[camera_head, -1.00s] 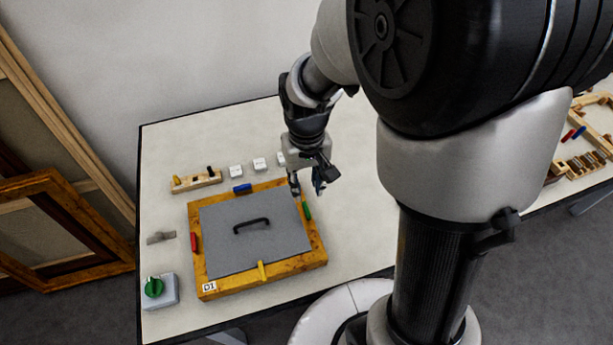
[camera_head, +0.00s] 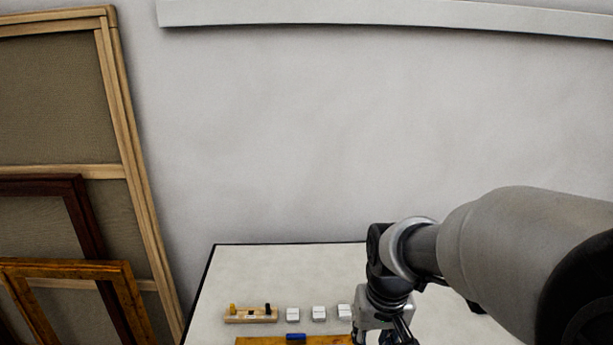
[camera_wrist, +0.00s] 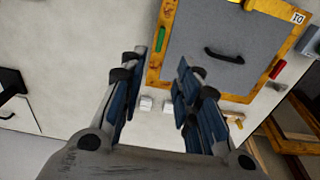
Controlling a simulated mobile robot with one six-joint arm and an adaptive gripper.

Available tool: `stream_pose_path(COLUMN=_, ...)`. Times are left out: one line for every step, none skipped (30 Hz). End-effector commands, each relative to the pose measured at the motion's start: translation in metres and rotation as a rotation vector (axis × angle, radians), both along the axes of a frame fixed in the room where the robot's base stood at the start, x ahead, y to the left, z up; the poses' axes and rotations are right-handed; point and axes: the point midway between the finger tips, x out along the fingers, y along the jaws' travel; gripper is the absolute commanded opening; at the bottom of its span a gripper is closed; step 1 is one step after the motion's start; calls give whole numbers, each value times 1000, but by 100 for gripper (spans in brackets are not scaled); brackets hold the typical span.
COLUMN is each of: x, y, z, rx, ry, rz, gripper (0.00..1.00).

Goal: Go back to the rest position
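My gripper (camera_wrist: 157,92) is open in the wrist view, with its blue-padded fingers apart and nothing between them. In the head view only the upper part of my gripper shows at the lower edge; its fingertips are cut off. In the wrist view a grey panel (camera_wrist: 190,60) with a black handle (camera_wrist: 224,56) lies inside a gilt wooden frame (camera_wrist: 156,75) on the table.
In the head view the table (camera_head: 235,270) holds a wooden rack (camera_head: 250,315) and several white blocks (camera_head: 319,313). Picture frames (camera_head: 130,150) lean on the wall at left. A pale ledge (camera_head: 380,15) runs along the wall above. The table behind the blocks is clear.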

Motion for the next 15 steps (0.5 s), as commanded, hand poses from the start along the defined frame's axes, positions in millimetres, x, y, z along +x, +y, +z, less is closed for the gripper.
stream_pose_path(x=-9, y=-1, z=18, rx=0, ry=-37, rz=1, gripper=30)
stream_pose_path(x=-16, y=-1, z=28, rx=0, ry=-58, rz=1, gripper=30)
stream_pose_path(x=-25, y=-2, z=40, rx=0, ry=-84, rz=2, gripper=30)
stream_pose_path(x=-33, y=-2, z=48, rx=0, ry=-104, rz=3, gripper=30)
stream_pose_path(x=-40, y=-3, z=56, rx=0, ry=-123, rz=4, gripper=30)
stream_pose_path(x=-51, y=-3, z=65, rx=0, ry=-150, rz=4, gripper=30)
stream_pose_path(x=-59, y=-4, z=72, rx=-1, ry=-169, rz=5, gripper=30)
stream_pose_path(x=-67, y=-4, z=77, rx=-1, ry=-187, rz=5, gripper=30)
stream_pose_path(x=-77, y=-4, z=84, rx=-1, ry=-213, rz=6, gripper=30)
stream_pose_path(x=-84, y=-5, z=88, rx=-1, ry=-232, rz=6, gripper=30)
stream_pose_path(x=-92, y=-5, z=92, rx=-3, ry=-247, rz=7, gripper=30)
stream_pose_path(x=-100, y=-5, z=96, rx=-3, ry=-269, rz=7, gripper=30)
stream_pose_path(x=-106, y=-6, z=98, rx=-3, ry=-283, rz=8, gripper=30)
stream_pose_path(x=-112, y=-6, z=100, rx=-3, ry=-297, rz=8, gripper=30)
stream_pose_path(x=-118, y=-6, z=101, rx=-5, ry=-310, rz=9, gripper=30)
